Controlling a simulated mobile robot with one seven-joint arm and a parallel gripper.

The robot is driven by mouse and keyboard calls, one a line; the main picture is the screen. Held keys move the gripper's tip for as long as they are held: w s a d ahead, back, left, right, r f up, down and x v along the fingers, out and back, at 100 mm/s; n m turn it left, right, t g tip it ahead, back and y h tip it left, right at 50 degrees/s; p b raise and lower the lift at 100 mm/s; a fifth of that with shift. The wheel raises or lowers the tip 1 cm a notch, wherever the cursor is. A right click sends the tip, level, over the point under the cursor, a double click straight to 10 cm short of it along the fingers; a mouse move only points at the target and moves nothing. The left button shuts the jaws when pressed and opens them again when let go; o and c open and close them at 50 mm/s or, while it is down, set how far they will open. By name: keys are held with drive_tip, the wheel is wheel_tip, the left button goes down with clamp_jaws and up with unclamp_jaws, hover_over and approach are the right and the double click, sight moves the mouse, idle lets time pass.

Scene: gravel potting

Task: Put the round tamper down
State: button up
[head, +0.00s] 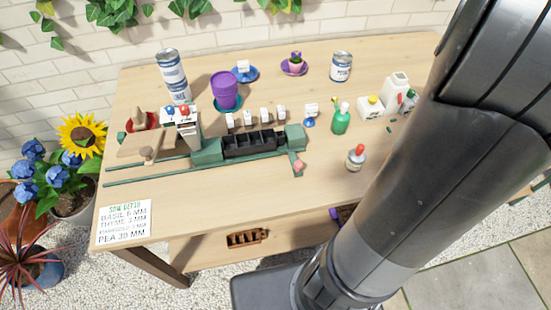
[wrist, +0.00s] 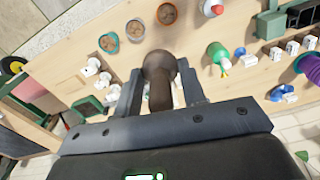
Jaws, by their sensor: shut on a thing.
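The round tamper (wrist: 159,68) is a dark brown wooden piece with a rounded end and a narrower stem. In the wrist view my gripper (wrist: 152,98) is shut on its stem, with one finger on each side. The tamper hides the surface right behind it, so I cannot tell how far it is from the table. The wooden table (head: 225,190) fills much of the head view. There my arm covers the right side, and neither my gripper nor the held tamper shows.
In the head view a black tray (head: 248,145) sits in a green holder. A red-tipped bottle (head: 356,157) stands near bare front table.

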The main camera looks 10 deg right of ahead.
drive_tip(key=w+a+n, duration=0.4)
drive_tip(key=w+a, duration=0.5)
drive_tip(key=a, duration=0.5)
drive_tip(key=w+a+n, duration=0.3)
drive_tip(key=w+a, duration=0.7)
drive_tip(key=a, duration=0.3)
drive_tip(key=a+n, duration=0.4)
drive_tip(key=a, duration=1.8)
drive_tip(key=n, duration=0.7)
hover_over(130, 214)
wheel_tip(130, 214, down, 28)
drive_tip(key=shift+f, duration=0.1)
drive_tip(key=o, duration=1)
